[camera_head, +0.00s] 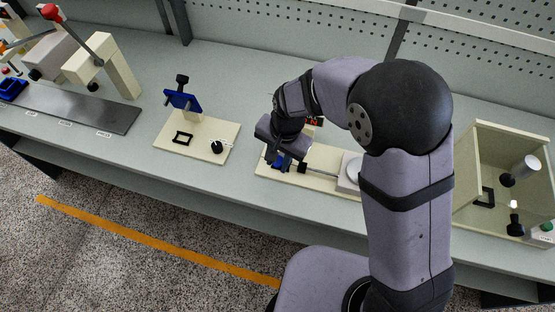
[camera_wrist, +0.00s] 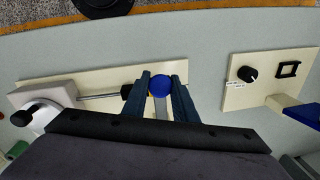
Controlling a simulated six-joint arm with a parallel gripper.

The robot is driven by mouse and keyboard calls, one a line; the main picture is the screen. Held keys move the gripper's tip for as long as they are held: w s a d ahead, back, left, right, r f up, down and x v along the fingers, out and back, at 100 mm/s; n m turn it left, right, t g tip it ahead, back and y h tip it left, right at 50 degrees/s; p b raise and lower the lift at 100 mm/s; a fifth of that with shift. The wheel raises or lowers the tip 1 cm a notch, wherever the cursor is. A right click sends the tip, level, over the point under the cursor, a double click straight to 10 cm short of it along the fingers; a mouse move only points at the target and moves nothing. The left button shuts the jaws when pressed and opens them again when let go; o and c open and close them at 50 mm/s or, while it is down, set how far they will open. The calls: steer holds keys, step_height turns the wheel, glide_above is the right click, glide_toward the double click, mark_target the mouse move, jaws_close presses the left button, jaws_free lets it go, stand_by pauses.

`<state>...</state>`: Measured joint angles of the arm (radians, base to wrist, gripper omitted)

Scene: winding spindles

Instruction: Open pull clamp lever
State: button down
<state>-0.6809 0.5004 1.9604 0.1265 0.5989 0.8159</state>
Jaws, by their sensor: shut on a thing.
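The pull clamp sits on a cream base plate (camera_head: 262,171) on the bench, mostly hidden behind my gripper in the head view. In the wrist view its lever shows a round blue end (camera_wrist: 160,86) above a pale grey shaft. My gripper (camera_wrist: 161,78) is shut on the lever, with one dark finger on each side of the blue end. In the head view my gripper (camera_head: 281,156) points down over the left part of the plate. A thin metal rod (camera_wrist: 98,97) with a black tip (camera_wrist: 127,92) runs along the plate to a pale housing (camera_wrist: 45,97).
Left of the clamp is a board (camera_head: 170,140) with a blue bracket (camera_head: 183,101) and a black knob (camera_head: 217,147). An open cream box (camera_head: 510,137) stands at the right. A perforated panel (camera_head: 300,18) closes the back. The bench between the two plates is clear.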

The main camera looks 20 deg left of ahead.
steer(key=shift+w+a+r+p, duration=0.1)
steer(key=shift+w+r+p, duration=0.15)
steer(key=shift+r, duration=0.2)
steer(key=shift+w+r+p, duration=0.2)
steer(key=shift+r+p, duration=0.05)
steer(key=shift+r, duration=0.2)
steer(key=w+r+p, duration=0.2)
steer(key=w+r, duration=0.1)
steer(key=w, duration=0.4)
steer(key=w+r+p, duration=0.3)
steer(key=w, duration=0.4)
steer(key=shift+w+r, duration=0.25)
steer(key=shift+w, duration=0.1)
steer(key=c, duration=1.4)
jaws_free()
steer(key=shift+f, duration=0.1)
steer(key=shift+c, duration=0.2)
